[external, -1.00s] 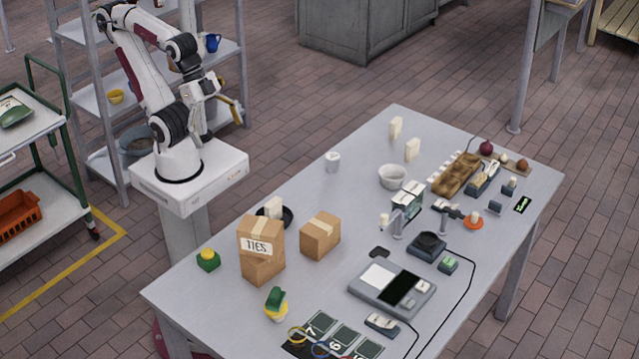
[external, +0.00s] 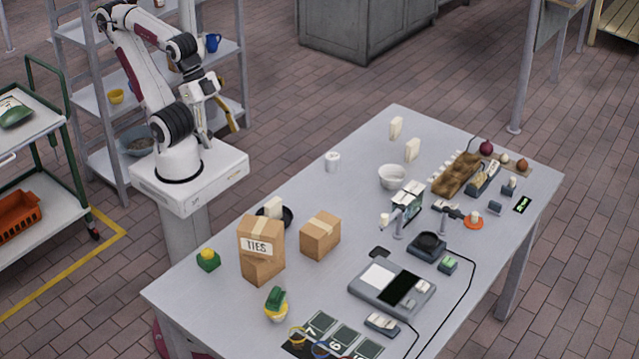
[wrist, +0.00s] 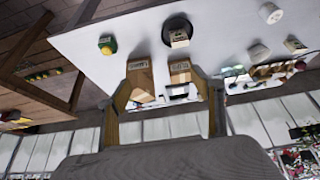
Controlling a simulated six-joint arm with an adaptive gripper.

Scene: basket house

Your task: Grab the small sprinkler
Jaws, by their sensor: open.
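No object is clearly recognisable as the small sprinkler. A small green block with a yellow top (external: 208,260) stands at the near left of the grey table (external: 345,205); it also shows at the upper left of the wrist view (wrist: 106,44). A green and yellow item (external: 276,303) stands nearer the front edge. An orange disc with a pale piece on it (external: 473,222) lies at the right. My gripper (wrist: 163,78) is open and empty. In the external view my gripper (external: 230,118) is beside the shelf, above and apart from the table.
A tall carton marked TIES (external: 260,250) and a shorter carton (external: 320,236) stand near the left end. A dark round pan (external: 286,220) is behind them. A white bowl (external: 393,177), a white cup (external: 332,162) and a grey device (external: 392,290) occupy the middle. Bare table lies between them.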

